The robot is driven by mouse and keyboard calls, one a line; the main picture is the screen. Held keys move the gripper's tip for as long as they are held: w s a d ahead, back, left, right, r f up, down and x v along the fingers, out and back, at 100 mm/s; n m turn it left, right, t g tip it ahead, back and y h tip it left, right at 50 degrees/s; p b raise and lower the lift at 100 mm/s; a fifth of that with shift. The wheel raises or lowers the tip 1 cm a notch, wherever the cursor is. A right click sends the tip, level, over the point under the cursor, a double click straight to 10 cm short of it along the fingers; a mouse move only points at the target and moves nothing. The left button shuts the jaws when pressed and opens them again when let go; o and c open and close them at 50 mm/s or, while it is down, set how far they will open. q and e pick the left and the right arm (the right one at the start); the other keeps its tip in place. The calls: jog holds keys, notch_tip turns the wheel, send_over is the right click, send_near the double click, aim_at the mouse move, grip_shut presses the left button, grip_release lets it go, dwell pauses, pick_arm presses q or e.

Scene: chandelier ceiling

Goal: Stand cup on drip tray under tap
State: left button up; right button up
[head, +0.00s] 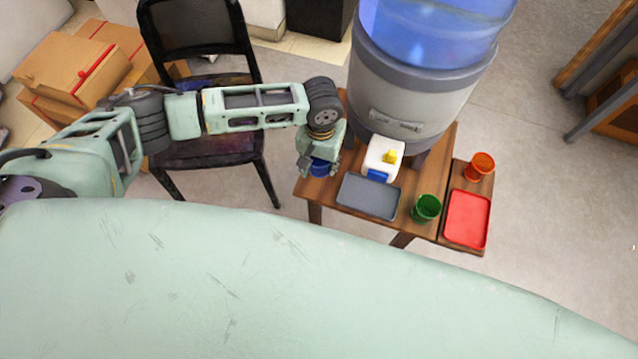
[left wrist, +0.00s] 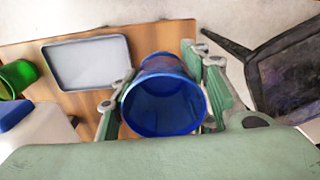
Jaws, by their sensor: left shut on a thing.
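My left gripper (head: 320,163) is shut on a blue cup (head: 321,169) at the left edge of the small wooden table. In the left wrist view the blue cup (left wrist: 165,104) sits between the two fingers of the gripper (left wrist: 165,95), its open mouth facing the camera. The grey drip tray (head: 368,197) lies empty on the table, to the right of the cup. The tap (head: 390,156) is a white block with a yellow and a blue part, at the front of the water dispenser (head: 410,100), behind the tray. My right gripper is not in view.
A green cup (head: 427,208) stands right of the grey tray. An orange cup (head: 480,166) and a red tray (head: 467,219) are on the side table at right. A black chair (head: 205,150) stands left of the table, close under my left arm.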

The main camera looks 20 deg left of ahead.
aim_at(321, 186)
pick_arm(q)
jog(key=shift+f, duration=0.15)
jog(key=shift+f, duration=0.1)
notch_tip(321, 186, down, 9)
jog(key=shift+f, duration=0.2)
dwell(0.4)
jog(key=shift+f, duration=0.1)
jog(key=shift+f, duration=0.15)
jog(key=o, duration=1.2)
